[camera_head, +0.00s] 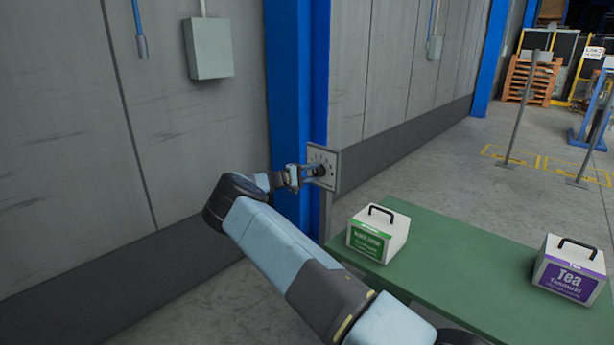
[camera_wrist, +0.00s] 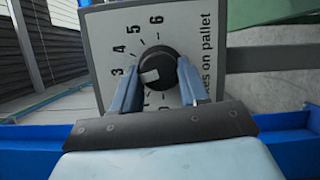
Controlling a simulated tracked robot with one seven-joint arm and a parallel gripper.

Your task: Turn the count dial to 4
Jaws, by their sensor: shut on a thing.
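The count dial is a round black knob (camera_wrist: 156,66) on a pale square plate (camera_wrist: 105,30), with the numbers 3, 4, 5 and 6 readable around its left and top. Its white mark faces lower left, below the 3; the lower numbers are partly hidden by a finger. My gripper (camera_wrist: 158,76) is shut on the knob, one blue finger on each side. In the head view, my gripper (camera_head: 309,173) reaches the plate (camera_head: 333,157) on the blue column, and the knob is mostly hidden.
A green table (camera_head: 450,262) stands right of the column, carrying a green-labelled box (camera_head: 392,228) and a purple-labelled Tea box (camera_head: 588,257). The blue column (camera_head: 292,90) stands against a grey wall with a grey-green wall box (camera_head: 209,48). Open floor lies beyond the table.

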